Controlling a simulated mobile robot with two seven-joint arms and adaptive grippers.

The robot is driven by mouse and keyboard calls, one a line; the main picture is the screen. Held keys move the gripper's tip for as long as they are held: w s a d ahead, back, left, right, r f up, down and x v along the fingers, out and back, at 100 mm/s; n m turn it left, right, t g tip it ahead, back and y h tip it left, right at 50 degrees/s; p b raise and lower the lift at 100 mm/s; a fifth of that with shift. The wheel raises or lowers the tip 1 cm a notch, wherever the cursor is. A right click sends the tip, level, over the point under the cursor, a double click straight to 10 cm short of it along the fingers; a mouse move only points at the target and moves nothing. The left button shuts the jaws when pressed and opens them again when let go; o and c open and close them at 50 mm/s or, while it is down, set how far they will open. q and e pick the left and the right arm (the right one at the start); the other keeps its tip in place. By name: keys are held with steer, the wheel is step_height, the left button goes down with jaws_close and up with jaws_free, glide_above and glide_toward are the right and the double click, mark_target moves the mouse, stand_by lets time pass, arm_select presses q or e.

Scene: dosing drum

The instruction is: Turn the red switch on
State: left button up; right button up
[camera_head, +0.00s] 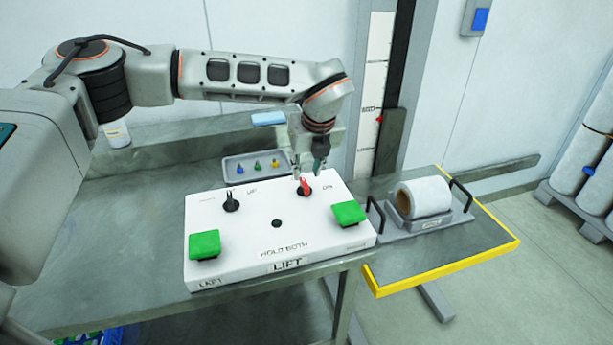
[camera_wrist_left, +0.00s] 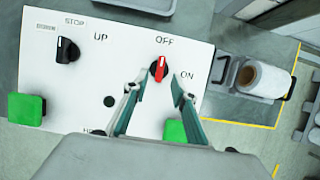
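The red switch (camera_head: 305,186) is a small red handle on a black round base, at the right rear of the white control box (camera_head: 240,262). In the left wrist view the red switch (camera_wrist_left: 161,67) stands nearly in line with the OFF label, with the ON label to its right. My left gripper (camera_head: 307,171) is just above and around the switch, pointing down. In the left wrist view its fingers (camera_wrist_left: 158,80) are spread, one on each side of the red handle, with gaps visible. Whether a fingertip touches the base, I cannot tell. My right gripper is not in view.
A black switch (camera_head: 231,202) is at the box's left rear. Green buttons sit at the left (camera_head: 205,244) and right (camera_head: 349,213). A grey tray (camera_head: 232,177) with small coloured pieces lies behind. A white roll (camera_head: 424,197) rests on the yellow-edged platform (camera_head: 450,261) at right.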

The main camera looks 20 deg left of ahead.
mark_target(305, 182)
arm_select(q)
steer(key=shift+x, duration=2.65)
steer(key=shift+d, duration=0.1)
jaws_close()
